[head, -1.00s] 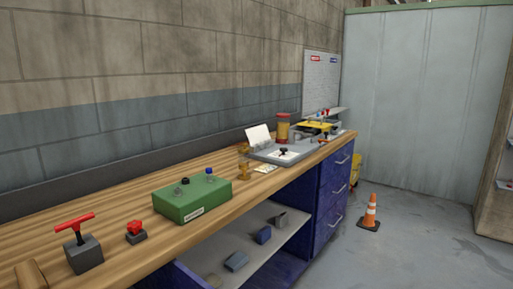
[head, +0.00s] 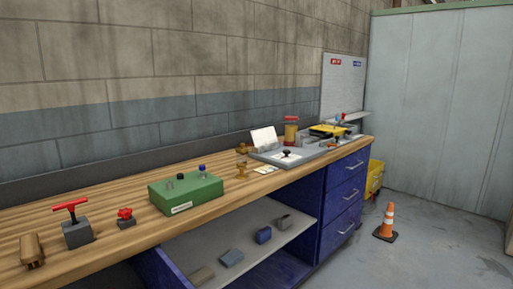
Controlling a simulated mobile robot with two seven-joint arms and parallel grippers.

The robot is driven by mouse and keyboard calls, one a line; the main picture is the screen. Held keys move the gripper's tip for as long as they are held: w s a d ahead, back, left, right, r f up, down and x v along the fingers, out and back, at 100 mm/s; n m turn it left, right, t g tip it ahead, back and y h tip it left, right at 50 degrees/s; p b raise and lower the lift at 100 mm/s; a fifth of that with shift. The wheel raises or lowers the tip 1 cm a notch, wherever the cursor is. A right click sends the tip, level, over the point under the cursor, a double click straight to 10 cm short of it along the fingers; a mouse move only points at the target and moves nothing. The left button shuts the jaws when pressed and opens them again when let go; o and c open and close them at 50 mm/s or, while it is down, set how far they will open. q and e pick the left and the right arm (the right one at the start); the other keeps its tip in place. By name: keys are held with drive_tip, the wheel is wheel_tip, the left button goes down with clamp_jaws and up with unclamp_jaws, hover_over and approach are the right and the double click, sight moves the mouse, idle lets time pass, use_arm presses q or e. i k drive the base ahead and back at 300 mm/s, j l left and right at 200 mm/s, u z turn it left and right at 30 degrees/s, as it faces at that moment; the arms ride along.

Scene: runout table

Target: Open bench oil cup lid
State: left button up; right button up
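No part is clearly marked as the oil cup. An amber cylinder with a red top (head: 291,133) stands upright toward the far end of the wooden bench (head: 120,262) and may be it; I cannot tell whether its top is a lid. A small brass-coloured fitting (head: 242,171) stands nearer, past the green box, with another brass-coloured piece (head: 242,149) behind it. Both are too small to make out any lid. Neither of my grippers shows in the head view.
On the bench are a green box with knobs (head: 186,195), a red T-handle on a grey block (head: 77,233), a red knob (head: 125,214) and a grey plate (head: 262,156). Blue drawers (head: 342,195) sit below. An orange cone (head: 387,224) stands on the open floor at right.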

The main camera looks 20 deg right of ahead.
sight(242, 149)
drive_tip(key=k+l, duration=0.1)
drive_tip(key=l, duration=0.65)
drive_tip(key=k+l+z, duration=0.15)
drive_tip(key=l, duration=0.6)
drive_tip(key=i+l, duration=0.2)
drive_tip(key=l, duration=0.2)
drive_tip(key=i+l, duration=0.15)
drive_tip(key=l, duration=0.2)
drive_tip(key=i+l+z, duration=0.1)
drive_tip(key=i, duration=0.35)
drive_tip(key=i+l, duration=0.3)
drive_tip(key=i, duration=0.15)
drive_tip(key=z, duration=0.05)
